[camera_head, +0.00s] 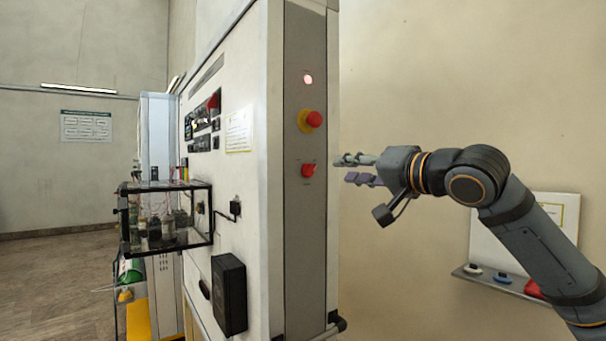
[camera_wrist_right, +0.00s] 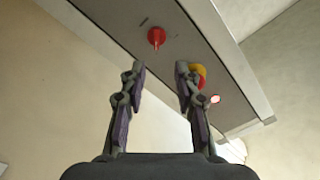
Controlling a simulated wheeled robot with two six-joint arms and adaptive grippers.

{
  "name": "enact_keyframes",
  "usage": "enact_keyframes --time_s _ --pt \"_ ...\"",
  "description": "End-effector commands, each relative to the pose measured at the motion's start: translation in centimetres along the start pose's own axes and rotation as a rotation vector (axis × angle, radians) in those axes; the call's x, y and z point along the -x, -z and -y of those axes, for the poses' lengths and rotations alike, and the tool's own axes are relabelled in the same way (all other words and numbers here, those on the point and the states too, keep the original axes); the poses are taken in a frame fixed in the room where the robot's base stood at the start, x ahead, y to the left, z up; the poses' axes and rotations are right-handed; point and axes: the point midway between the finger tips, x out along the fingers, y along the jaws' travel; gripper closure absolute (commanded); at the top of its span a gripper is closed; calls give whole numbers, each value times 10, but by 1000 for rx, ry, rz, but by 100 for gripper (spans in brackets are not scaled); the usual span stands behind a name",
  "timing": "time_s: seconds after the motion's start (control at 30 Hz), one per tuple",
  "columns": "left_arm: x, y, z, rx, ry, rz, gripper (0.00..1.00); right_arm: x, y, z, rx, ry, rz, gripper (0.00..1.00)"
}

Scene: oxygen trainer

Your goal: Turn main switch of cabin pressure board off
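The cabin pressure board (camera_head: 232,180) is a tall pale cabinet with a grey side panel (camera_head: 305,230). A red rotary switch (camera_head: 308,170) sits on that panel, below a red mushroom button on a yellow base (camera_head: 311,120) and a lit lamp (camera_head: 308,79). My right gripper (camera_head: 347,169) is to the right of the red switch, pointing at it and apart from it. In the right wrist view the red switch (camera_wrist_right: 156,38) shows beyond and between the open, empty fingers (camera_wrist_right: 160,72). The button's yellow base (camera_wrist_right: 200,72) is partly behind the right finger. My left gripper is out of view.
A clear box with dark edges (camera_head: 165,218) juts from the cabinet's front, with a black box (camera_head: 229,294) below it to the right. A wall shelf (camera_head: 515,285) with small items is behind my right arm. Open floor (camera_head: 55,275) lies at left.

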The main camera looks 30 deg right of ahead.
Motion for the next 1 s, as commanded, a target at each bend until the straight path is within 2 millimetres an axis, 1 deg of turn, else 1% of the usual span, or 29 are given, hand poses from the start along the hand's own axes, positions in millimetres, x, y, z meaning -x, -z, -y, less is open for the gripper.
enact_keyframes --time_s 0.07,0.13,0.2,0.27,0.4,0.53,0.73,1.0 --pt "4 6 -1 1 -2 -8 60 -3 1 1 -2 0 2 68" --pt "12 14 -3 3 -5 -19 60 -10 3 2 -2 -1 3 68" --pt "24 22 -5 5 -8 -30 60 -21 5 5 -3 0 5 68" --pt "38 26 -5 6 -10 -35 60 -33 6 6 -4 0 6 68" --pt "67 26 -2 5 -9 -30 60 -61 7 7 -7 2 6 68" --pt "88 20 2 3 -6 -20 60 -84 6 6 -7 1 5 68" --pt "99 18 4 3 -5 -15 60 -102 3 2 -3 2 1 68" --pt "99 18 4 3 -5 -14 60 -106 0 -1 0 0 -1 68"
